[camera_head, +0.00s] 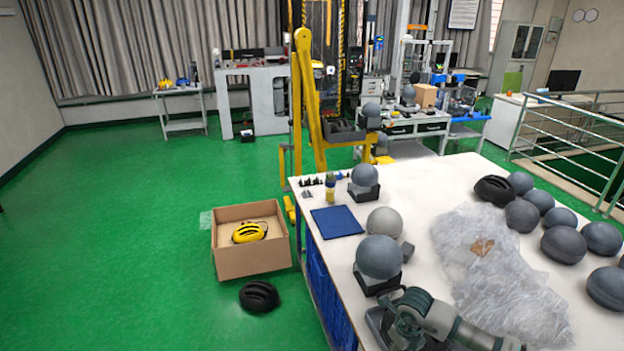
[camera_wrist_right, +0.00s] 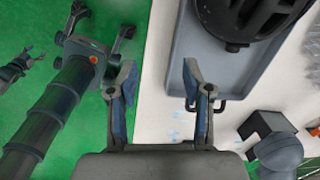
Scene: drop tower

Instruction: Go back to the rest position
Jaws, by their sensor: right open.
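My right arm (camera_head: 450,325) comes in from the lower right in the head view, over the near end of the white table (camera_head: 420,185). My right gripper (camera_wrist_right: 160,82) is open in the right wrist view, with nothing between its fingers. Green floor and the table's edge show beyond them. My left gripper (camera_wrist_right: 100,28) shows at the upper left of that view, its fingers apart and empty, over the green floor. The left arm is out of the head view.
A grey tray (camera_wrist_right: 182,40) holding a black round object (camera_wrist_right: 250,18) lies beside the right gripper. Several grey head forms (camera_head: 378,257) and plastic wrap (camera_head: 490,270) occupy the table. A cardboard box (camera_head: 250,262) with a yellow helmet (camera_head: 249,232) and a black helmet (camera_head: 259,296) are on the floor.

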